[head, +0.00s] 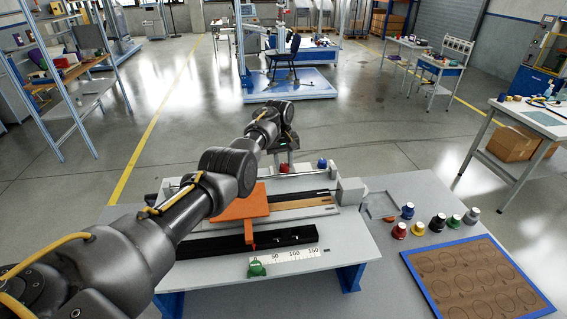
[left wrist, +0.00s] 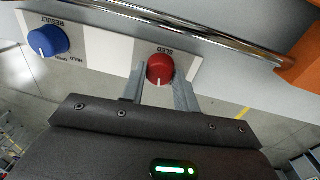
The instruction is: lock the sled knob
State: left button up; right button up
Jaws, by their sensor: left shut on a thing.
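The red sled knob (left wrist: 160,68) sits on a white panel strip under the upside-down word SLED in the left wrist view. Its white pointer mark points toward the bottom of that picture. My left gripper (left wrist: 160,88) is shut on the red knob, one finger on each side. In the head view my left arm reaches over the bench to the knob panel, and the red knob (head: 284,168) shows small below the gripper (head: 287,157). The small lettering beside the knob is too small to read surely. My right gripper is not in view.
A blue knob (left wrist: 47,40) labelled RESULT is beside the red one. A chrome rail (left wrist: 200,25) runs close by. An orange sled (head: 240,205), a scale strip (head: 285,258) and a green clip (head: 257,267) are on the bench. Several coloured knobs stand right, near a brown blue-edged board (head: 478,282).

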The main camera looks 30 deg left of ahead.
pick_arm(q)
jog(key=m+b, duration=0.1)
jog(key=m, duration=0.2)
jog(key=shift+f, duration=0.15)
jog(key=shift+w+m+b, duration=0.1)
jog(key=shift+m+b, duration=0.75)
jog(key=shift+m, duration=0.05)
jog(key=m+b, duration=0.4)
jog(key=b, duration=0.1)
jog(key=shift+f, duration=0.15)
jog(key=shift+r+m+g+b, duration=0.15)
jog(key=shift+m+b, duration=0.5)
jog(key=shift+m, duration=0.05)
jog(key=shift+r+m+g+b, duration=0.15)
jog(key=shift+m+b, duration=0.5)
jog(key=shift+m, duration=0.05)
jog(key=o, duration=1)
jog(key=shift+c, duration=0.2)
